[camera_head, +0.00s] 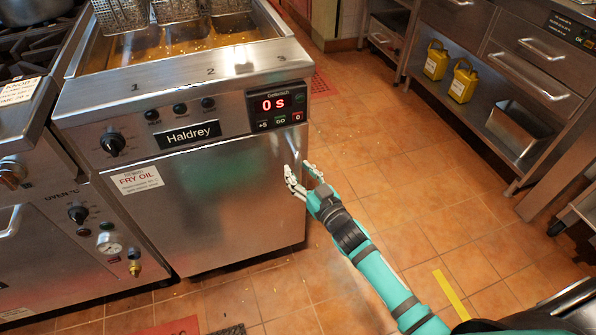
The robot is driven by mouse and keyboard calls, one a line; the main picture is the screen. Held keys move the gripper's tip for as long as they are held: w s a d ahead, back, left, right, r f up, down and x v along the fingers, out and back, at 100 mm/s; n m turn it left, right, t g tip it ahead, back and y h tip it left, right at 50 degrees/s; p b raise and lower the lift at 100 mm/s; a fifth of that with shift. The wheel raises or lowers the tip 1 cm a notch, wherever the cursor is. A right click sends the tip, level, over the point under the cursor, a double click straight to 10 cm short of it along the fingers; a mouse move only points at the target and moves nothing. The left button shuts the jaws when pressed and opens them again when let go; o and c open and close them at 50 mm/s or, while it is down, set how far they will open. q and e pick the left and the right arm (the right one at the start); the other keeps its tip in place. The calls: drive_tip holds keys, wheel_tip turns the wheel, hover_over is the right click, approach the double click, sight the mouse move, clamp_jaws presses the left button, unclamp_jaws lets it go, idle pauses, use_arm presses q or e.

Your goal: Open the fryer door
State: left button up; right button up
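The fryer (180,95) is a steel unit at the left, with a "Haldrey" plate and a red "0 s" display. Its door (225,195) is the plain steel front panel below the controls, with a "FRY OIL" sticker at its upper left. The door looks shut. My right gripper (298,168) is at the door's upper right edge, below the display. Its two fingers are apart, with nothing visible held between them. I cannot tell whether a finger touches the door. My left gripper is not in view.
Fry baskets (175,10) sit over the oil on top of the fryer. A steel cooker (50,240) stands close on the left. A counter with drawers (535,70) and yellow containers (463,82) is at the right. The tiled floor (400,170) between is clear.

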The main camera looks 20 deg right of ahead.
drive_tip(key=shift+w+a, duration=0.15)
drive_tip(key=shift+w, duration=0.4)
clamp_jaws()
